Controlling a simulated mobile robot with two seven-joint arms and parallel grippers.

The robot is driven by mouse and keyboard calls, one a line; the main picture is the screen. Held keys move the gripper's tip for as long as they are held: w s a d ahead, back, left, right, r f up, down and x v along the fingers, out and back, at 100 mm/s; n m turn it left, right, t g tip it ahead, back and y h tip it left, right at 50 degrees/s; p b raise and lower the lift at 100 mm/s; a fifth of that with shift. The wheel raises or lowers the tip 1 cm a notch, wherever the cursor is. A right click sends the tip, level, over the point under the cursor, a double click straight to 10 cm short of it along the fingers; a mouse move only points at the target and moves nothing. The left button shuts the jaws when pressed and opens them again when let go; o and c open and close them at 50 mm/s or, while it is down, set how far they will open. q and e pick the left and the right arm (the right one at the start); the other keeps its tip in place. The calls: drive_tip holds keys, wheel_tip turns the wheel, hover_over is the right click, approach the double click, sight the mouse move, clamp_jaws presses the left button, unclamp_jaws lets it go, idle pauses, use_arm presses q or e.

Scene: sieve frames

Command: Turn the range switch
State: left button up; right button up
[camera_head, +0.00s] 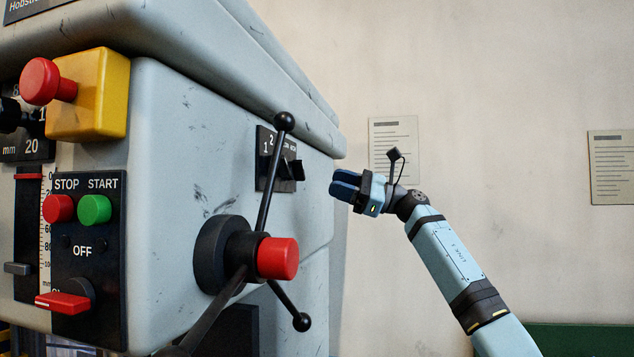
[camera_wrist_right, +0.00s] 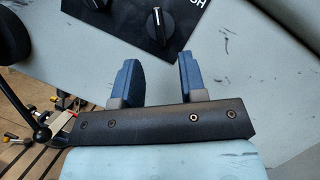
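The range switch (camera_head: 297,170) is a black knob on a dark label panel (camera_head: 264,178) on the side of the grey machine. In the wrist view the knob (camera_wrist_right: 154,22) shows on its panel, with a white pointer line and partly cut-off lettering beside it. My right gripper (camera_head: 338,184) is just to the right of the switch, its fingers toward the machine. In the wrist view its two blue fingers (camera_wrist_right: 158,66) are apart with nothing between them, and the knob lies beyond the fingertips, not touched. My left gripper is not in view.
A three-spoked lever hub with a red cap (camera_head: 277,258) stands out below the switch, one spoke rising close to the panel. A yellow box with a red button (camera_head: 100,94) and START/STOP buttons are at left. Free space lies right of the machine, before the wall.

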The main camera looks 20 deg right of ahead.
drive_tip(key=v, duration=0.6)
drive_tip(key=shift+b, duration=0.4)
drive_tip(key=shift+d, duration=0.15)
